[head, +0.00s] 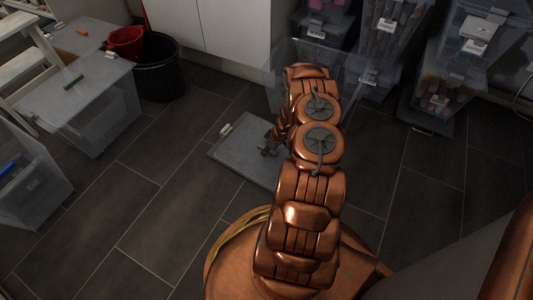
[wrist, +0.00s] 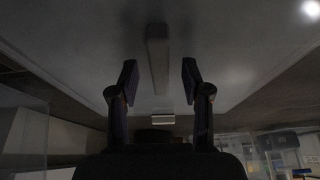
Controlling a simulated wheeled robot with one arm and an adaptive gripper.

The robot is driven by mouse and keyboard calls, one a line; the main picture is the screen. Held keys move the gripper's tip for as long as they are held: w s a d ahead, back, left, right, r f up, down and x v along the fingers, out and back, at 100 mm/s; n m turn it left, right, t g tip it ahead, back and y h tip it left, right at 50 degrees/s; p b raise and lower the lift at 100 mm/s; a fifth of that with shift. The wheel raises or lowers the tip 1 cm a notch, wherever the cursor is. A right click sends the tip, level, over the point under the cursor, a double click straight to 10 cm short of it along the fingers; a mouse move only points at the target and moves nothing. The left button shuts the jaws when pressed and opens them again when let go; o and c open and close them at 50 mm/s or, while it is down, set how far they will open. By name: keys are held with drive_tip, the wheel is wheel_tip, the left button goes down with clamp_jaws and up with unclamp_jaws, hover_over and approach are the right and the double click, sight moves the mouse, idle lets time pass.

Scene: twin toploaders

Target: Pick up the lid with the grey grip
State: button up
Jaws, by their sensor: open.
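A flat grey lid (head: 232,153) lies on the dark floor tiles left of my arm in the head view. In the wrist view the lid (wrist: 80,45) fills most of the picture, and its bar-shaped grey grip (wrist: 158,50) stands between my fingers. My gripper (wrist: 158,80) is open, with one finger on each side of the grip and a gap to both. In the head view my gripper (head: 268,149) is low over the lid, and my arm hides the lid's right part. Whether the fingers touch the lid cannot be told.
At left, one clear box has a lid with a green grip (head: 73,82); another lid behind has an orange grip (head: 82,31). A black bucket (head: 158,68) stands beside them. Clear filled boxes (head: 432,98) stand at back right. Floor left of my base is free.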

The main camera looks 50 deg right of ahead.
drive_tip(key=shift+c, duration=0.4)
clamp_jaws()
